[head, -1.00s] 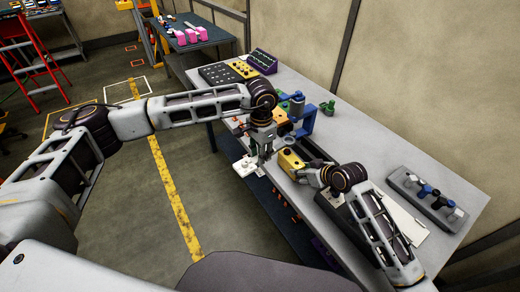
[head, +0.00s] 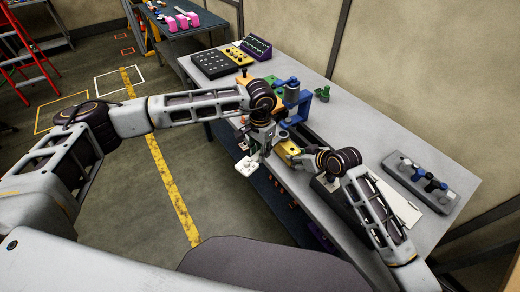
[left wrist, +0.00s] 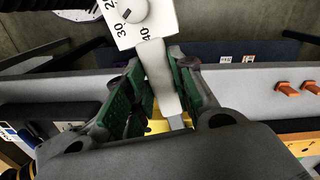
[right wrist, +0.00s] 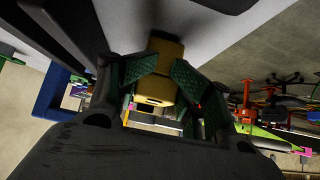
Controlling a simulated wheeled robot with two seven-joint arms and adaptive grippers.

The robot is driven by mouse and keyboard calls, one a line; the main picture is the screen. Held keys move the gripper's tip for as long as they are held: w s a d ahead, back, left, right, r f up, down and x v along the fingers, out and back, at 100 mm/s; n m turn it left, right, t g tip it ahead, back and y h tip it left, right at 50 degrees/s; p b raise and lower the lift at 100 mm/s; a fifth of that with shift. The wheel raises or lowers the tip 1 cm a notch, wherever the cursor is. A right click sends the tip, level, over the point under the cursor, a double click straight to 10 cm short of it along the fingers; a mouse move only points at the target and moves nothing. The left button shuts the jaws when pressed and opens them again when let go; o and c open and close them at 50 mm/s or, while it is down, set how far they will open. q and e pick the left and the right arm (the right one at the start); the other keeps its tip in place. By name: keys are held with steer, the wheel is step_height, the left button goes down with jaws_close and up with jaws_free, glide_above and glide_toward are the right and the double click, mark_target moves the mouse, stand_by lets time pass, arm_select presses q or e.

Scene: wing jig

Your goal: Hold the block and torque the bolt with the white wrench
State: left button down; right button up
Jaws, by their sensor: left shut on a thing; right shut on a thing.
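My left gripper (head: 264,146) is shut on the white wrench (head: 248,166) beside the table's front edge. In the left wrist view the wrench's grey-white shaft (left wrist: 160,75) lies between the green finger pads, and its white dial head (left wrist: 135,16) shows 30 and 40. My right gripper (head: 303,157) is shut on the yellow block (head: 288,151), just right of the left gripper. In the right wrist view the block (right wrist: 157,82) sits between the green pads. A bit of yellow (left wrist: 158,126) shows beyond the left fingers. The bolt cannot be made out.
A grey tray of tools (head: 432,187) lies at the table's right end. A blue fixture (head: 300,105) stands behind the left gripper. A black pad (head: 213,64) and a purple bin (head: 257,47) are at the far end. The table's back right is largely clear.

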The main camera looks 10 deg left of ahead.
arm_select(q)
steer(key=shift+f, duration=0.7)
arm_select(e)
steer(key=shift+r, duration=0.1)
stand_by(0.8)
arm_select(q)
steer(key=shift+a, duration=0.15)
steer(key=shift+w+a+r+m, duration=0.1)
steer(key=shift+w+a+m, duration=0.45)
steer(key=shift+m, duration=0.25)
steer(key=shift+r, duration=0.1)
step_height(320, 180, up, 7)
stand_by(1.0)
steer(key=shift+r+p, duration=0.25)
steer(key=shift+p, duration=0.1)
arm_select(e)
steer(key=shift+f, duration=0.2)
stand_by(0.3)
